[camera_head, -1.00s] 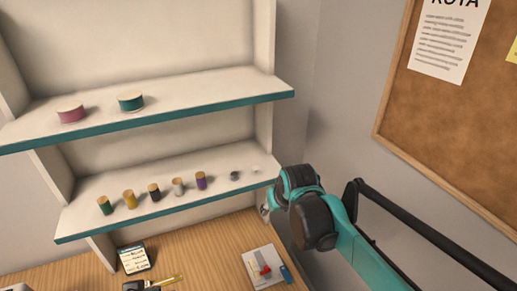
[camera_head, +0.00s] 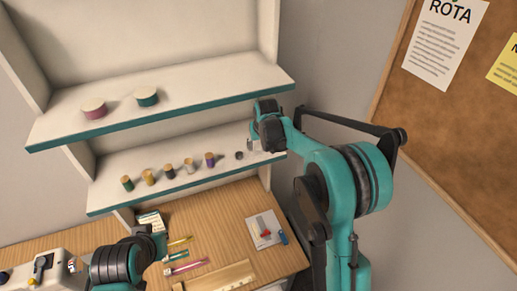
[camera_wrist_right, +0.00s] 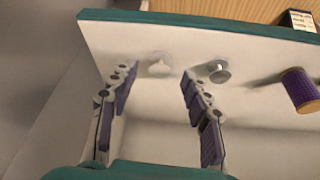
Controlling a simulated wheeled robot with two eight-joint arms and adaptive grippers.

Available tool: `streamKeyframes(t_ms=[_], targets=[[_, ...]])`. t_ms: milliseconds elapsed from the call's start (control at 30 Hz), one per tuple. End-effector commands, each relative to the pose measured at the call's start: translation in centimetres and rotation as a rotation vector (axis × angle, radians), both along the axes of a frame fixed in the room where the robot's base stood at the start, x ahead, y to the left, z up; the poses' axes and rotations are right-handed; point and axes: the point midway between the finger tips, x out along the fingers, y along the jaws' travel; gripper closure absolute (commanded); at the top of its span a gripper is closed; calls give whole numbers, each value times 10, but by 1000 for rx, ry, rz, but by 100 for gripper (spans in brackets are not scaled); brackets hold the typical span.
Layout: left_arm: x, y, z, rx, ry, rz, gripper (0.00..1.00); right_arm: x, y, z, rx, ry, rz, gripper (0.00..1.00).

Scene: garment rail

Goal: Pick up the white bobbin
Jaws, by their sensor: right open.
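The white bobbin (camera_wrist_right: 159,63) stands on the lower shelf near its right end. In the right wrist view it shows between and just beyond the fingertips of my right gripper (camera_wrist_right: 157,79), which is open and empty. In the head view my right gripper (camera_head: 255,145) is over the right end of the lower shelf and hides most of the white bobbin. A grey bobbin (camera_head: 238,155) stands just left of it; it also shows in the wrist view (camera_wrist_right: 219,71), outside the finger. My left gripper (camera_head: 157,243) is low at the desk; its fingers are not clear.
Several thread spools stand in a row along the lower shelf (camera_head: 140,199), the purple one (camera_head: 210,160) nearest the bobbins. The upper shelf (camera_head: 210,92) overhangs, with pink and teal spools on it. The desk below holds a ruler (camera_head: 222,277).

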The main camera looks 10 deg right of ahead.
Motion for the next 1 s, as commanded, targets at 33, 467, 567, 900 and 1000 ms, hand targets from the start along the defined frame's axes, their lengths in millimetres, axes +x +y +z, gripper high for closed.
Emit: streamKeyframes(t_ms=[33,467,567,900,1000], targets=[[0,0,2,0,0,0,100,3,0,-6,0,0,0,52],[0,0,3,0,0,0,100,8,0,-20,0,0,0,64],[0,0,3,0,0,0,100,8,0,-20,0,0,0,83],[0,0,3,0,0,0,100,8,0,-20,0,0,0,87],[0,0,3,0,0,0,100,8,0,-18,0,0,-1,87]])
